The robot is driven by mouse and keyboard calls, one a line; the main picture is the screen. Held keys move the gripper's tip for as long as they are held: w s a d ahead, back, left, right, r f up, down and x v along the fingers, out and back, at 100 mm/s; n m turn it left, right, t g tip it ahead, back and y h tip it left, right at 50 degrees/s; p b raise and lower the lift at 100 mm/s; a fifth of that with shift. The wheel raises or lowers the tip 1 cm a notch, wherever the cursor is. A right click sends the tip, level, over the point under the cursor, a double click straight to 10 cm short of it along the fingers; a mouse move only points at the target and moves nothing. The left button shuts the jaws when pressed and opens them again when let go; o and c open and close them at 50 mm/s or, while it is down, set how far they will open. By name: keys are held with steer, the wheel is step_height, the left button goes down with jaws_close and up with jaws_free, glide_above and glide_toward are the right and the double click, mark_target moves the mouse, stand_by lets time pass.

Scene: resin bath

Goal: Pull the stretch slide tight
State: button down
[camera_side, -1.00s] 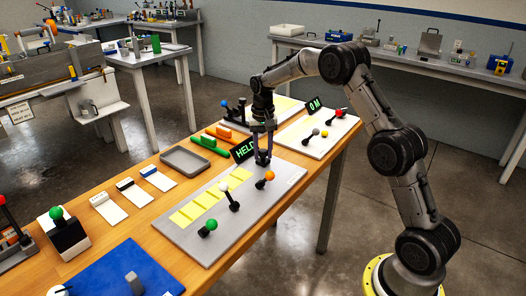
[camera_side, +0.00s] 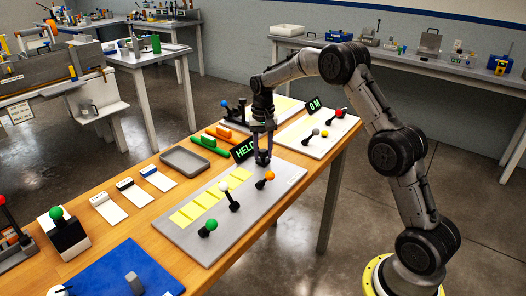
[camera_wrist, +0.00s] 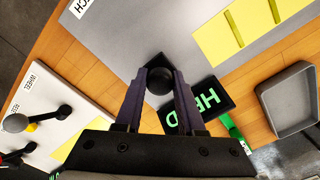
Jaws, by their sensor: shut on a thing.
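My gripper (camera_side: 263,158) is at the far right corner of a grey panel (camera_side: 285,184) on the wooden bench. In the wrist view its two dark purple fingers (camera_wrist: 159,76) are shut on a round black knob (camera_wrist: 158,82). The knob is at the edge of the grey panel, near a white label (camera_wrist: 80,7) of which only "CH" can be read. I take the knob for the stretch slide's; its stem and track are hidden. A black display (camera_wrist: 199,104) beside it reads "HELD" in green, partly covered by a finger in the wrist view.
The panel carries yellow strips (camera_side: 191,210) and levers with orange (camera_side: 270,175), white (camera_side: 223,186) and green (camera_side: 211,225) knobs. A second panel with levers (camera_side: 310,146) and a "0 M" display (camera_side: 314,105) lies beyond. A grey tray (camera_side: 186,170) stands to the left.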

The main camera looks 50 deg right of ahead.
mark_target(281, 171)
steer(key=shift+s+r, duration=0.1)
stand_by(0.3)
steer(key=s, duration=0.6)
steer(key=shift+s, duration=0.35)
steer(key=c, duration=0.5)
jaws_free()
step_height(281, 171, up, 14)
